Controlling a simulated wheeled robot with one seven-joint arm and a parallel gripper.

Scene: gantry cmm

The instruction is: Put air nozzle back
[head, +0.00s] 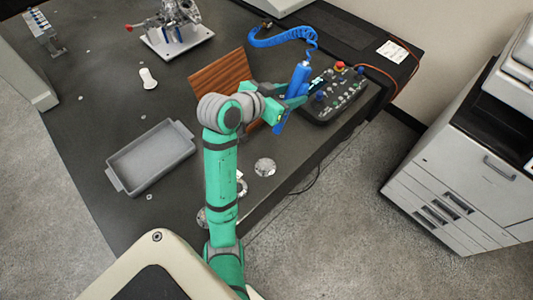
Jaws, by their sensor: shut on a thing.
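The blue air nozzle (301,74) is held upright, slightly tilted, above the dark table near its right edge. My gripper (294,100) is shut on it around its middle. A blue coiled hose (282,38) runs from the back of the table to the nozzle's top end. The nozzle's lower end shows below the fingers, and its middle is partly hidden by them. I cannot make out a holder for the nozzle.
A black control panel (348,88) with a red button lies just right of my gripper. A brown wooden board (221,76) stands behind my wrist. A grey tray (122,160) is at left. A fixture plate (176,42) stands at the back. The left-middle table is mostly clear.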

